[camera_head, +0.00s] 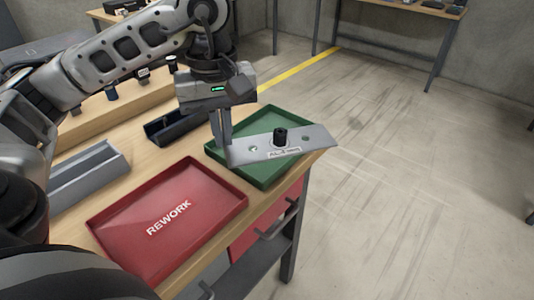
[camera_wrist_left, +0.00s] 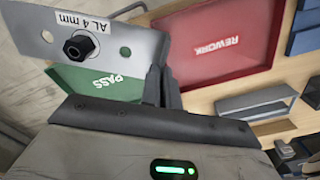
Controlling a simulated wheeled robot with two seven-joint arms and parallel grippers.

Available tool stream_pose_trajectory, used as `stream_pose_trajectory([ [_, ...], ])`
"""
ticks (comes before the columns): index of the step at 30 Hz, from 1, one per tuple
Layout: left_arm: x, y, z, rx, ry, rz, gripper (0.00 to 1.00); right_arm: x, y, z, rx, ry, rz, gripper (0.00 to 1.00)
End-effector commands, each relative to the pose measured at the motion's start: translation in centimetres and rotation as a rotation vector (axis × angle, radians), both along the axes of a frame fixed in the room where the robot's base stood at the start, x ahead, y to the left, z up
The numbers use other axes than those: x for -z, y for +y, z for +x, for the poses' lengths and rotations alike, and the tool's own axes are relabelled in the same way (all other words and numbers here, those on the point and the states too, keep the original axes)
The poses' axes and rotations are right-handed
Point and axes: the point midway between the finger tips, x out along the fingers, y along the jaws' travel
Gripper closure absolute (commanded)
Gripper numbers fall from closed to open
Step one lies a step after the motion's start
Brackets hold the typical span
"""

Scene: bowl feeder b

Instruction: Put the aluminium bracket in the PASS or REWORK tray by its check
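The aluminium bracket (camera_head: 262,152) is a flat silver plate with holes, a black round fitting and a white label. In the left wrist view the bracket (camera_wrist_left: 120,40) shows the label "AL 4 mm". My left gripper (camera_head: 226,150) is shut on its left end and holds it over the green PASS tray (camera_head: 222,154). The bracket's right end reaches past the tray's edge. The PASS tray (camera_wrist_left: 92,84) is partly hidden behind the bracket in the wrist view. The red REWORK tray (camera_head: 200,196) lies empty, nearer, to the left; it also shows in the wrist view (camera_wrist_left: 215,45). My right gripper is not in view.
A grey channel-shaped holder (camera_head: 90,172) and a dark open bin (camera_head: 172,128) stand behind the trays on the wooden bench (camera_head: 135,155). Small items stand farther back. The bench edge runs along the trays' right side, with open floor (camera_head: 400,170) beyond.

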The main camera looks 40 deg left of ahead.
Motion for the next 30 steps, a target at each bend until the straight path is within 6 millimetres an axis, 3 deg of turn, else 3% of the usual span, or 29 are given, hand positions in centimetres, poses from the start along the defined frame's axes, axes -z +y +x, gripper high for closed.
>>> stream_pose_trajectory([
  [1,0.3,1.3,-0.9,-0.101,-0.005,0.003,1.00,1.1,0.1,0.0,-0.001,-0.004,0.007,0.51],
  [6,-1.2,4.0,-3.7,-0.380,-0.006,0.001,1.00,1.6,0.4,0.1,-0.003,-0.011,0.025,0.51],
  [14,-2.4,5.2,-5.6,-0.565,-0.005,-0.004,1.00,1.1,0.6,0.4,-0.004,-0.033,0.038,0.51],
  [17,-2.2,5.3,-4.6,-0.576,-0.002,-0.007,1.00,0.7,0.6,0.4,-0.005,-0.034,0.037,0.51],
  [26,0.8,5.2,2.2,-0.574,-0.001,-0.009,1.00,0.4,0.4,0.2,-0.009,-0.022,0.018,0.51],
  [30,3.8,5.2,4.8,-0.573,0.001,-0.007,1.00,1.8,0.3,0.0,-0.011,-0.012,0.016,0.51],
])
